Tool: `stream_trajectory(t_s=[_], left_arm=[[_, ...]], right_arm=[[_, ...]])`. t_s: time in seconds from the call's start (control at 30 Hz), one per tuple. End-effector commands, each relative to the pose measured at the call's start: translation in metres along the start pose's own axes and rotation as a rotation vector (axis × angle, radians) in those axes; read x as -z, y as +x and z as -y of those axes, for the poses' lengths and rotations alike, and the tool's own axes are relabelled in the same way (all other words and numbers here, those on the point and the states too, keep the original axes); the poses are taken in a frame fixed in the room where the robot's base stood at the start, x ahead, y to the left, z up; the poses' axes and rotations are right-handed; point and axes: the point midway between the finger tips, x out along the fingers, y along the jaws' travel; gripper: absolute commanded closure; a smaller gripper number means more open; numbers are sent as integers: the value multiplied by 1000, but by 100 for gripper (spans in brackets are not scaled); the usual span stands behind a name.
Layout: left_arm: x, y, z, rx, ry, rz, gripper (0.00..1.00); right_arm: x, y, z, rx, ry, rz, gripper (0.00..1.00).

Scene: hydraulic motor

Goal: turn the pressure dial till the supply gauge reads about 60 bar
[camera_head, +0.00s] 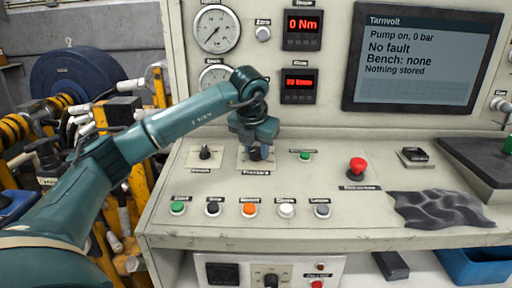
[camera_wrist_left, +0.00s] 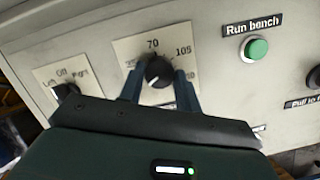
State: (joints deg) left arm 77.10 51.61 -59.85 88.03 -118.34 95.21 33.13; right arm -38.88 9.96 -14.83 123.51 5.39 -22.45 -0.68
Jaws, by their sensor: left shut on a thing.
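The pressure dial (camera_head: 256,154) is a black knob on a pale plate of the console's sloping panel. My left gripper (camera_head: 255,147) comes down on it from above. In the left wrist view the gripper's dark blue fingers (camera_wrist_left: 160,82) stand on both sides of the knob (camera_wrist_left: 158,70), shut on it. The marks 70 and 105 show around it; I cannot tell exactly where its pointer stands. An upper round gauge (camera_head: 216,30) and a lower one (camera_head: 211,76), partly hidden by my arm, are on the upright panel; their labels are too blurred to tell which is supply.
The screen (camera_head: 424,58) reads "Pump on, 0 bar", "No fault". Another selector knob (camera_head: 205,153) sits left of the dial. A green Run bench button (camera_wrist_left: 255,49), a red mushroom button (camera_head: 356,168) and a row of coloured buttons (camera_head: 249,209) are nearby. A dark crumpled cloth (camera_head: 440,208) lies at right.

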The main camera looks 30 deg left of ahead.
Motion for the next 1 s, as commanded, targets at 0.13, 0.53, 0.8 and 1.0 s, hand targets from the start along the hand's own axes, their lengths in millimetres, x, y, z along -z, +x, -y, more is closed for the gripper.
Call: stream_trajectory(t_s=[0.13,0.53,0.8,1.0], left_arm=[[0,0,0,0,0,1,88],[0,-1,-1,18,69,3,90],[-1,-1,-2,67,260,15,90],[-1,-2,-4,114,441,27,90]], right_arm=[[0,0,0,0,0,0,100],[2,-1,0,-1,-3,0,100],[6,-3,0,-3,-10,1,100],[7,-6,0,-5,-22,11,100]])
